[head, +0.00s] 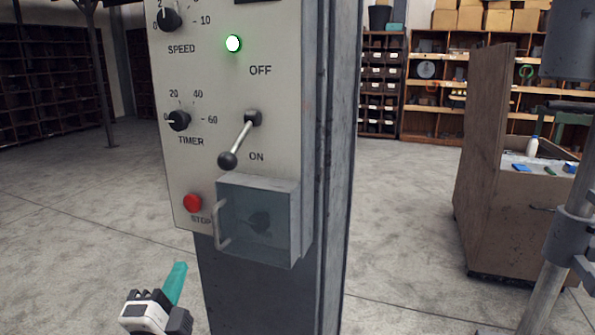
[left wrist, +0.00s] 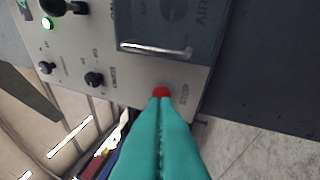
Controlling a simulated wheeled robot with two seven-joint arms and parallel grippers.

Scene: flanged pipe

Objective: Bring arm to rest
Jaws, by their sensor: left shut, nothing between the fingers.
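My left gripper (head: 180,268) has teal fingers and is low in the head view, left of the grey column and below the control panel (head: 215,100). Its fingers are pressed together and empty. In the left wrist view the shut fingertips (left wrist: 161,102) point toward the red stop button (left wrist: 161,91) and overlap its lower edge in the picture. In the head view the stop button (head: 193,203) is clear of the gripper, which stands apart from it. My right gripper is in neither view.
The panel has a lit green lamp (head: 233,43), a lever (head: 240,140) tilted down toward ON, and a see-through box (head: 258,222) with a handle. A wooden workbench (head: 492,160) stands at right, shelves (head: 432,110) behind. Open concrete floor (head: 90,220) lies left.

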